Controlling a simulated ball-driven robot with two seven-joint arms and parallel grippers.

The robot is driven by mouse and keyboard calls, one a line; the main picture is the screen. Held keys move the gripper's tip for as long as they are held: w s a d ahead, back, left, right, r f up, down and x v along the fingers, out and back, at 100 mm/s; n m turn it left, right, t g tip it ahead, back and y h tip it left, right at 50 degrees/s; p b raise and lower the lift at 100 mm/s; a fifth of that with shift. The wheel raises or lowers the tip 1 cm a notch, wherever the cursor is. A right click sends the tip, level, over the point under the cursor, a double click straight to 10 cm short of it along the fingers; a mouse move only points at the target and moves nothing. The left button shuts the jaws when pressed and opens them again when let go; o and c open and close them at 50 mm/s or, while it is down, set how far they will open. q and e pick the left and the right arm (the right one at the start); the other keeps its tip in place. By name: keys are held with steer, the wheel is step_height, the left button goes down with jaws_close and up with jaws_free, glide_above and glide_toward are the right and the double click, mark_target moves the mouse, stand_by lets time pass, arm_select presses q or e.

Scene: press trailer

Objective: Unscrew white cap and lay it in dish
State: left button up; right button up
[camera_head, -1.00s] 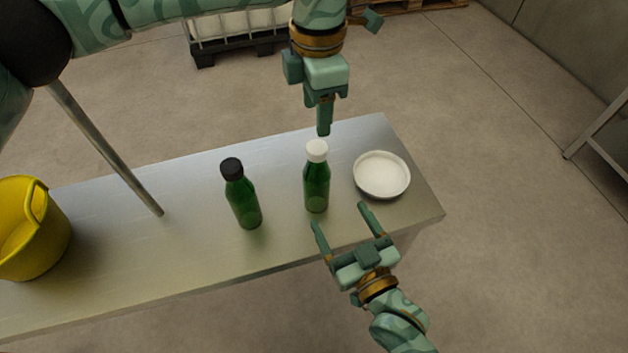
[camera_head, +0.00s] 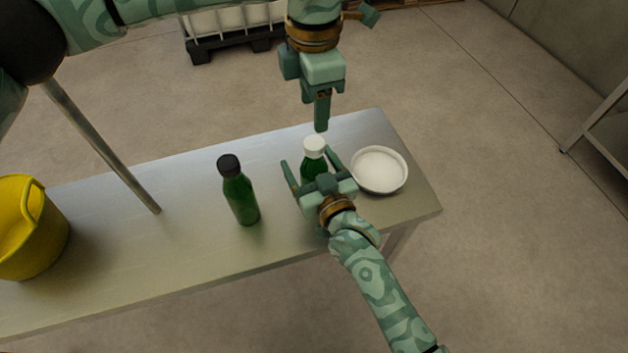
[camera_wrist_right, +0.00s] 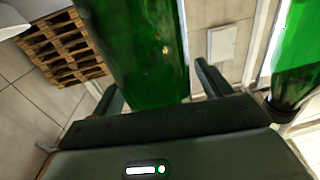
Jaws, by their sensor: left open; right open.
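The green bottle with the white cap (camera_head: 314,146) stands upright on the metal table. Its green body (camera_head: 313,166) is partly hidden behind my right gripper (camera_head: 308,166). That gripper is open, with a finger on each side of the bottle. In the right wrist view the bottle's green body (camera_wrist_right: 140,50) fills the space between the open fingers; I cannot tell if they touch it. My left gripper (camera_head: 321,125) points down just above the white cap, open and apart from it. The white dish (camera_head: 379,170) sits right of the bottle and looks empty.
A second green bottle with a black cap (camera_head: 239,190) stands to the left on the table (camera_head: 150,255). A yellow bucket (camera_head: 30,235) is at the left end. A metal pole (camera_head: 105,150) rises between bucket and bottle.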

mark_target(314, 142)
jaws_close()
arm_select(q)
steer(key=m, duration=0.5)
steer(key=shift+m, duration=0.4)
steer(key=m, duration=1.1)
steer(key=shift+m, duration=0.4)
steer(key=m, duration=0.4)
steer(key=shift+f+m, duration=0.2)
steer(key=shift+m, duration=0.2)
step_height(314, 142, down, 8)
steer(key=shift+r, duration=0.2)
